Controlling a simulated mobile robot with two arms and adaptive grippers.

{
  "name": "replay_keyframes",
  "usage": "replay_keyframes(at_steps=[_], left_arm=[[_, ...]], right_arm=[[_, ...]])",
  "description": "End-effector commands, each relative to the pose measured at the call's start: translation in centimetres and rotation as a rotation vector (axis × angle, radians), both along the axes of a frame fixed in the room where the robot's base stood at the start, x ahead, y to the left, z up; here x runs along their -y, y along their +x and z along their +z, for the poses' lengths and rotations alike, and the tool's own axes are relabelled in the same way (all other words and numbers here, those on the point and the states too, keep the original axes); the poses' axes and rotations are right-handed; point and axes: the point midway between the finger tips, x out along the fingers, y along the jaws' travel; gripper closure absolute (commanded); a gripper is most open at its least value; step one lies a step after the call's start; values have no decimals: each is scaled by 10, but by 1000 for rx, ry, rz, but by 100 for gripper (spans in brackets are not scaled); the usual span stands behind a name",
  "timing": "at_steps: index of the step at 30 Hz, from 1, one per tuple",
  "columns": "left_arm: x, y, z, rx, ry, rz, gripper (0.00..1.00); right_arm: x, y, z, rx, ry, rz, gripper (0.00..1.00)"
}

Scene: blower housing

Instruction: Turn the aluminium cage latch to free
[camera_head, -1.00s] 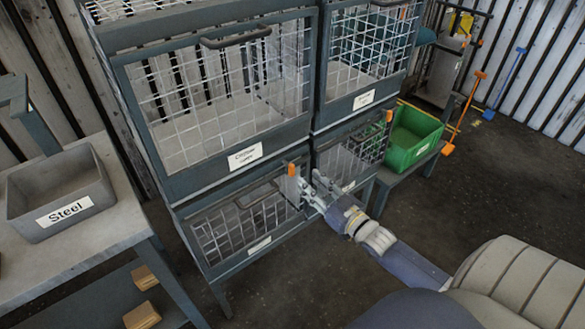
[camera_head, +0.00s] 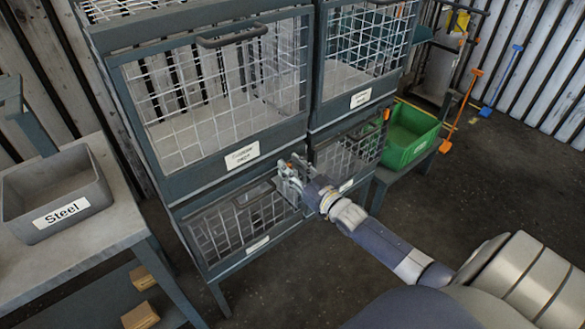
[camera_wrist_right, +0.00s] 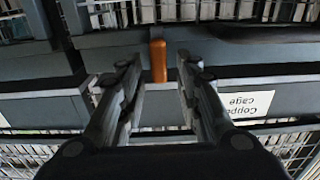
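An orange latch handle (camera_wrist_right: 158,60) stands out from the grey frame in the right wrist view. In the head view it is at the upper right corner of the lower left cage (camera_head: 235,226), mostly hidden by my gripper. That cage's label is too small to read, so I cannot confirm it is the aluminium one. My right gripper (camera_head: 290,172) is at the latch. In the wrist view its two fingers (camera_wrist_right: 159,62) are apart, one on each side of the handle, with gaps visible. My left gripper is not in view.
An upper left cage (camera_head: 215,110) has a label reading Copper cage in the wrist view. Another orange latch (camera_head: 387,115) is on the lower right cage (camera_head: 345,160). A green bin (camera_head: 408,135) stands right; a grey Steel bin (camera_head: 60,195) stands left. The floor in front is clear.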

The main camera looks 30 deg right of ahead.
Motion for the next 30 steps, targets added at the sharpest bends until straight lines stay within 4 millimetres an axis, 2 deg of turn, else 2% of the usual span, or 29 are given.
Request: replay_keyframes(at_steps=[1,3,17,23,30], left_arm=[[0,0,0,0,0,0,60],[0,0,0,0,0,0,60],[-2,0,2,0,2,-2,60],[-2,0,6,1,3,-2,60],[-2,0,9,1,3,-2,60]], right_arm=[[0,0,0,0,0,0,85],[0,0,0,0,0,0,100],[1,0,1,-4,46,0,100],[2,0,1,-12,161,0,100],[4,0,0,-29,372,0,100]])
